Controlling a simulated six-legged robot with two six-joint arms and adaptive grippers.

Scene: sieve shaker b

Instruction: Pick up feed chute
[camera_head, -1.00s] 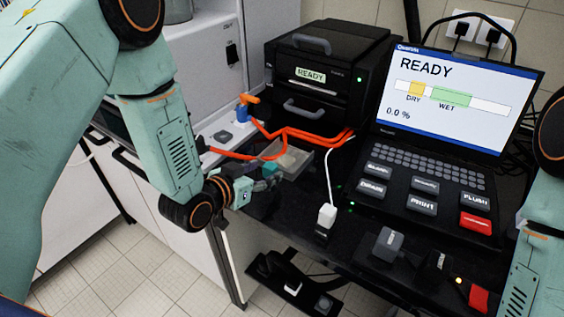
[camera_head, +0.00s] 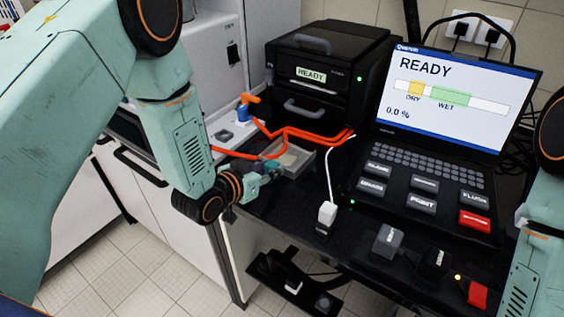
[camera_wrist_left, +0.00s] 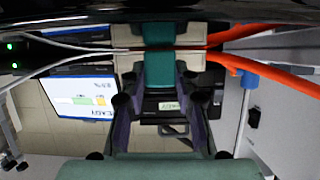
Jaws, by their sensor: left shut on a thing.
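The feed chute, which I take to be the small grey open tray (camera_head: 298,160) with a beige inside, is at the left edge of the black bench, in front of the black machine. My left gripper (camera_head: 270,169) reaches it from the left, with its teal fingertips at the tray's near left side. In the left wrist view, the teal fingertips (camera_wrist_left: 160,52) are closed on a beige wall of the tray (camera_wrist_left: 190,62). The fingers hide part of the tray, and I cannot tell whether it is clear of the bench. My right gripper is not visible.
An orange cable (camera_head: 232,153) runs close behind and over the tray. A black machine (camera_head: 325,75) reading READY stands behind. A laptop-like console (camera_head: 440,130) is at the right. A white plug (camera_head: 327,213) stands near the front edge. Open floor (camera_head: 125,265) lies at the left.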

